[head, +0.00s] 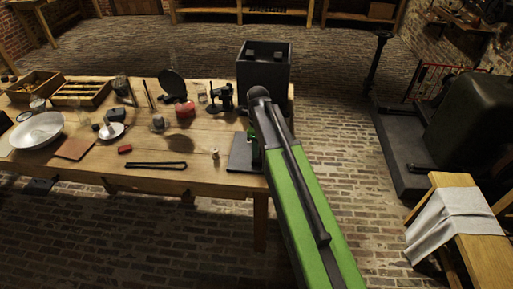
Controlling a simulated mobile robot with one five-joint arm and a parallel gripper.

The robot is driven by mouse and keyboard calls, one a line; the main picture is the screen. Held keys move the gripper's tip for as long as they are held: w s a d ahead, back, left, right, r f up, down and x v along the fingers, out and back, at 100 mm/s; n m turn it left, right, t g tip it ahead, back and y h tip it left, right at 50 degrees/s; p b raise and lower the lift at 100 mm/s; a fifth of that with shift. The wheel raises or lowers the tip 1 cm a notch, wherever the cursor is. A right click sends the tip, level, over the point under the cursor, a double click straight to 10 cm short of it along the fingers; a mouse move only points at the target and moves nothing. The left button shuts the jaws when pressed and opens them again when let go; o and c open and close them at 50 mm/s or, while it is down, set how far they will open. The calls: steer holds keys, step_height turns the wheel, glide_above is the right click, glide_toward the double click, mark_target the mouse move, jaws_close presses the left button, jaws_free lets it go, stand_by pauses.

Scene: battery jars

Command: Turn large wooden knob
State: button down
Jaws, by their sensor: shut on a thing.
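My green and black arm reaches up from the bottom of the picture to the right end of the workbench (215,174). My gripper (251,138) shows only as a small dark and green part just left of the arm, above a dark flat plate (241,157). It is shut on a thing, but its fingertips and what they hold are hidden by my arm. I cannot make out the large wooden knob. A dark open-topped box (264,66) stands just behind the arm's elbow.
A small pale peg-like thing (215,154) and a black bar (155,165) lie left of the plate. Brick floor is clear in front. A cloth-draped stand (452,222) is at right.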

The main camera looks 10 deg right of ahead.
steer(key=shift+w+m, duration=0.15)
steer(key=shift+m, duration=0.35)
steer(key=c, duration=0.9)
jaws_free()
steer(key=shift+a, duration=0.1)
steer(key=shift+o, duration=0.2)
step_height(320, 180, up, 17)
steer(key=p, duration=1.7)
steer(key=shift+r, duration=0.2)
